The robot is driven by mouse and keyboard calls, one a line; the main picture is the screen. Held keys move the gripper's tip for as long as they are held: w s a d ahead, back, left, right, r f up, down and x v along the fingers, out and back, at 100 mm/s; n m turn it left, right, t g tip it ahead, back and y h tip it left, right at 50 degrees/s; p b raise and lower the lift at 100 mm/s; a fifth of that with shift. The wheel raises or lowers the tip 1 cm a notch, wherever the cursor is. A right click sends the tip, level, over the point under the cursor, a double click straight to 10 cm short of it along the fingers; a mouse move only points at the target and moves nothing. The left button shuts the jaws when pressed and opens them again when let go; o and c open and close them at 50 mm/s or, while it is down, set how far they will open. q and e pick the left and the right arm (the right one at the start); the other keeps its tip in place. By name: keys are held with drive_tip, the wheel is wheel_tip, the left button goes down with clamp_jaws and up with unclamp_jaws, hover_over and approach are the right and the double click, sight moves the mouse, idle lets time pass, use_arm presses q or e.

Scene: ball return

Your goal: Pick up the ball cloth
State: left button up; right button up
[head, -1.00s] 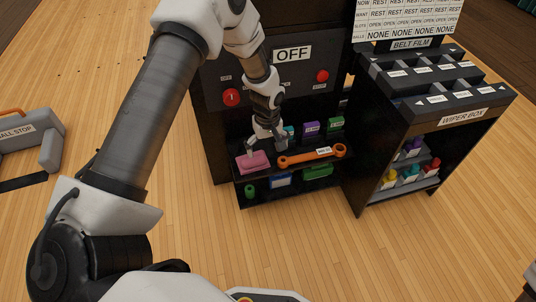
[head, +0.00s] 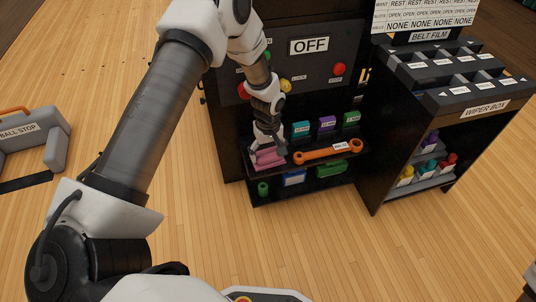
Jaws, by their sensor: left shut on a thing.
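The ball cloth (head: 268,156) is a pink folded piece on the left end of the dark cabinet's upper shelf. My left gripper (head: 268,150) reaches down from above and is shut on the cloth, with its fingers around the cloth's middle. Parts of the cloth are hidden behind the fingers. I cannot tell whether the cloth is clear of the shelf. My right gripper is not in the head view.
An orange wrench (head: 328,152) lies on the shelf just right of the cloth. Teal, purple and green boxes stand behind it. The panel above has an OFF sign (head: 309,45). The wiper box (head: 486,108) stands at the right. The ball stop (head: 18,135) lies at the left.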

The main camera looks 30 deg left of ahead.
sight(270, 154)
use_arm(q)
drive_tip(key=shift+r+p, duration=0.5)
drive_tip(key=shift+r, duration=0.05)
drive_tip(key=r+p, duration=0.2)
drive_tip(key=shift+s+d+r, duration=0.15)
drive_tip(key=shift+d+r, duration=0.2)
drive_tip(key=shift+r, duration=0.05)
drive_tip(key=s+d+p, duration=0.1)
drive_tip(key=d+p, duration=0.1)
drive_tip(key=d, duration=0.5)
drive_tip(key=s+d+r+p, duration=0.1)
drive_tip(key=d+p, duration=0.2)
drive_tip(key=d, duration=0.5)
drive_tip(key=shift+s, duration=0.25)
